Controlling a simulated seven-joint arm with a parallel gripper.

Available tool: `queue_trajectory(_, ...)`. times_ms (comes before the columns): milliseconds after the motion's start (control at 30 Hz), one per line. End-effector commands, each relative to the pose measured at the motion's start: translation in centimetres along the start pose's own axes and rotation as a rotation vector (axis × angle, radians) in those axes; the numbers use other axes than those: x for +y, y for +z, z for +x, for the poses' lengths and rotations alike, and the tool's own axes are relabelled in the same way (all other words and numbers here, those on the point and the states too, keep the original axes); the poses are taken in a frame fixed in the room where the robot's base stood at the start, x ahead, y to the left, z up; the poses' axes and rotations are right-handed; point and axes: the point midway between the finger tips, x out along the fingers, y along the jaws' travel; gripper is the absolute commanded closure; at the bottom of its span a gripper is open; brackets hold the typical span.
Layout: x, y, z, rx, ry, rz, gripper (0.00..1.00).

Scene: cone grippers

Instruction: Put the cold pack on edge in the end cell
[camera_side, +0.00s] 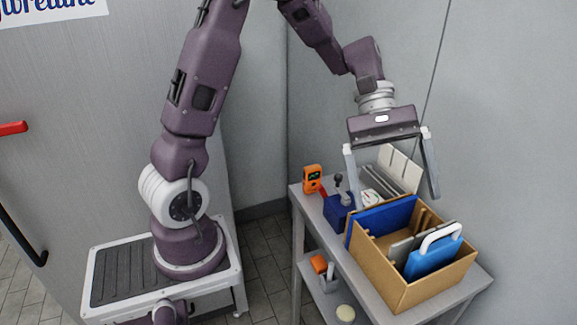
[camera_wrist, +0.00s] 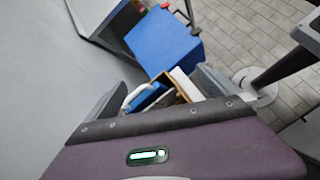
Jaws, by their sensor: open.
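A blue cold pack (camera_side: 434,258) with a white loop handle stands on edge in the cell at the right end of a tan divided box (camera_side: 398,285). It leans a little, and its top and handle rise above the rim. Its lower part is hidden by the box wall. My gripper (camera_side: 395,203) is open and empty, its two long fingers spread wide above and behind the box, apart from the pack. In the wrist view, the pack (camera_wrist: 144,97) and its white handle show partly between the fingers; the gripper body hides the rest.
A grey slab (camera_side: 402,249) stands in the box beside the pack. A flat blue panel (camera_side: 384,216) is at the box's left end. An orange device (camera_side: 312,179), a dark blue block with a lever (camera_side: 338,212) and white-grey plates (camera_side: 398,170) crowd the table's back, near a wall.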

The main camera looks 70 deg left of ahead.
Motion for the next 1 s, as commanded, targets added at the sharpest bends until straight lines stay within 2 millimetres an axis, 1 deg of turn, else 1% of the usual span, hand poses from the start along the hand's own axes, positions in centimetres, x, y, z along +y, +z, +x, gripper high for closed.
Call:
queue_trajectory(33, -1.8, 2.5, -0.7, 0.112, -0.049, 0.141, 0.0)
queue_trajectory(67, -3.1, 3.6, -1.0, 0.181, -0.082, 0.228, 0.0)
queue_trajectory(100, -5.0, 4.9, -1.5, 0.273, -0.125, 0.346, 0.0)
queue_trajectory(167, -7.8, 6.6, -2.4, 0.415, -0.185, 0.526, 0.0)
queue_trajectory(200, -9.6, 7.4, -3.0, 0.506, -0.223, 0.64, 0.0)
queue_trajectory(300, -13.4, 8.4, -4.4, 0.706, -0.3, 0.882, 0.0)
queue_trajectory(400, -15.8, 8.6, -5.3, 0.845, -0.351, 1.043, 0.0)
queue_trajectory(500, -16.9, 8.5, -5.8, 0.919, -0.377, 1.125, 0.0)
queue_trajectory(567, -17.2, 8.5, -5.9, 0.935, -0.384, 1.144, 0.0)
queue_trajectory(1000, -17.2, 8.5, -5.9, 0.936, -0.385, 1.142, 0.0)
